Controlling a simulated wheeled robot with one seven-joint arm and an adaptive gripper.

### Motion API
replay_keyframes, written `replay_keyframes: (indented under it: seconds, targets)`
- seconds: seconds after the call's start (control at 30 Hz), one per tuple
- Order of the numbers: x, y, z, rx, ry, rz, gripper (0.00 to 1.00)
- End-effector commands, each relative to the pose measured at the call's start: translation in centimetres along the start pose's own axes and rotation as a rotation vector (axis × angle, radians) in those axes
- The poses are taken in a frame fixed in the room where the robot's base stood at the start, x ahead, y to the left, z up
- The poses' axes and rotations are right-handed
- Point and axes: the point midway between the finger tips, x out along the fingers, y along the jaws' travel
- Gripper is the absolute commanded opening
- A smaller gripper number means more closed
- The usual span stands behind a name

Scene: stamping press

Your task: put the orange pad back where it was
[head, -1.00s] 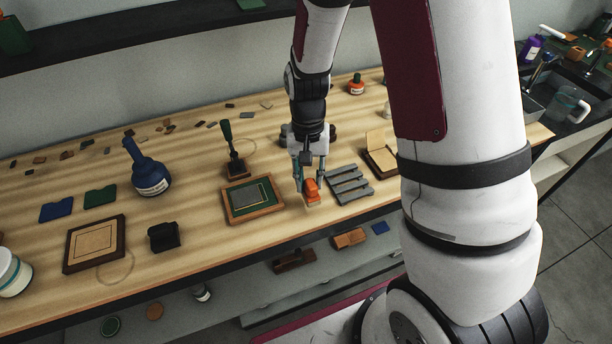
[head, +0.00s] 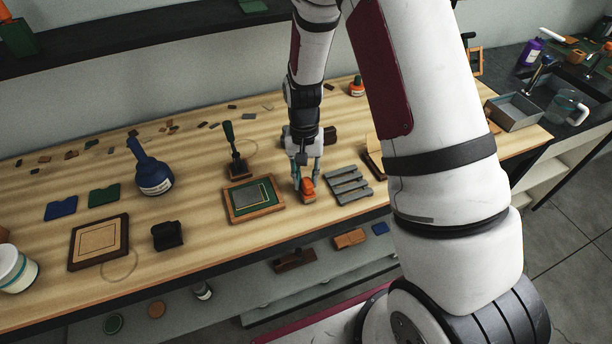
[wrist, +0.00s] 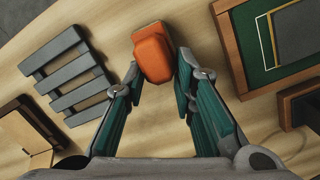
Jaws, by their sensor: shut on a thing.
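The orange pad (head: 307,186) is a small rounded orange block, at the middle of the bench near its front edge. My gripper (head: 306,181) points down and is shut on it. In the wrist view the pad (wrist: 152,52) sits between the two fingertips (wrist: 158,68). It is low over the wood, between the green framed tray (head: 254,198) and the grey slatted rack (head: 349,185). I cannot tell whether its underside touches the bench. The fingers hide part of its sides.
A stamp with a dark handle (head: 235,158) stands behind the framed tray. A blue bottle (head: 152,174), a black block (head: 167,236) and a brown-framed board (head: 98,242) are to the left. Bare wood lies around the pad. A lower shelf (head: 330,262) runs under the front edge.

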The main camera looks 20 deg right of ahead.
Motion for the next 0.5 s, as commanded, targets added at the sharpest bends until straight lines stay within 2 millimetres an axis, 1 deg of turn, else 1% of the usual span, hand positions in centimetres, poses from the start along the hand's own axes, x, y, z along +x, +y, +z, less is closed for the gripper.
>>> replay_keyframes:
  seconds: [0.03, 0.07, 0.1, 0.13, 0.17, 0.5]
  targets:
    - [0.2, -0.01, -0.03, 0.0, -0.001, 0.0, 0.0]
    - [0.23, -0.02, -0.03, 0.0, 0.0, 0.0, 0.27]
    - [0.19, -0.01, -0.02, 0.0, 0.0, 0.0, 0.36]
    - [0.18, -0.02, -0.02, 0.0, 0.0, 0.0, 0.42]
    - [0.18, -0.01, -0.01, 0.0, 0.0, 0.0, 0.45]
    - [-0.04, 0.0, 0.05, 0.0, 0.0, 0.0, 0.45]
